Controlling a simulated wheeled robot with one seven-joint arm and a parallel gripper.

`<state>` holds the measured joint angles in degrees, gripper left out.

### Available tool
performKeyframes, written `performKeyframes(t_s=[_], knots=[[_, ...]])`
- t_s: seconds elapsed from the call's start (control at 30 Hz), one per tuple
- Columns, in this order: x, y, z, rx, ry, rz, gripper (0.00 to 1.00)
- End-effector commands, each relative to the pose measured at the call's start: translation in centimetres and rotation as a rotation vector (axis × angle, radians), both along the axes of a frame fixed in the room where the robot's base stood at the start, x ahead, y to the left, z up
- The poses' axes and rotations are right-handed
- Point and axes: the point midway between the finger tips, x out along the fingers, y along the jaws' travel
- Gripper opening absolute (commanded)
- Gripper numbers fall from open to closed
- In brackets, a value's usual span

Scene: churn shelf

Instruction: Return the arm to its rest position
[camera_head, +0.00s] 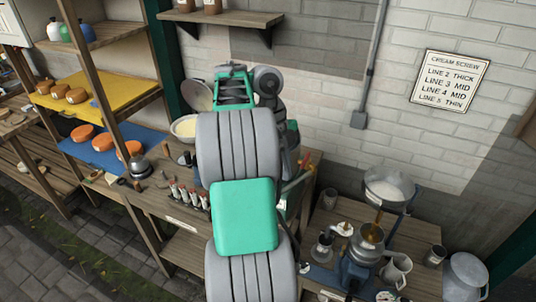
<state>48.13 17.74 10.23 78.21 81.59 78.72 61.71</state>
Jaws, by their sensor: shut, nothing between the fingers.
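My arm, with grey ribbed sleeves and a green cover, rises through the middle of the picture from the bottom edge. It covers part of the workbench (150,203) behind it. I cannot make out my gripper or its fingertips; they seem hidden behind the arm. No object shows in a grip.
At left, a shelf holds orange rounds on a yellow board (120,88) and a blue board (77,152).

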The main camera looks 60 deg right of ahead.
Motion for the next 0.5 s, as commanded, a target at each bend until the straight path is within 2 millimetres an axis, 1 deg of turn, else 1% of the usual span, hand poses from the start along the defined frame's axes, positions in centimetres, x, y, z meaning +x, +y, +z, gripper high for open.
performKeyframes(t_s=[0.07, 0.13, 0.17, 0.27, 0.3, 0.37, 0.4, 0.47, 0.5], knots=[[0.2, 0.2, 0.1, 0.002, -0.001, 0.028, 0.00], [1.1, 0.9, 0.6, 0.008, -0.007, 0.160, 0.00], [1.7, 1.5, 1.0, 0.012, -0.008, 0.261, 0.00], [5.1, 4.9, 2.2, 0.038, -0.014, 0.789, 0.00], [6.9, 7.0, 2.5, 0.047, -0.014, 1.058, 0.00], [9.5, 10.9, 2.5, 0.052, -0.011, 1.481, 0.00], [11.1, 14.0, 2.2, 0.051, -0.007, 1.759, 0.00], [12.8, 19.0, 1.5, 0.037, 0.000, 2.147, 0.00], [13.5, 22.3, 0.9, 0.021, 0.004, 2.378, 0.00]])
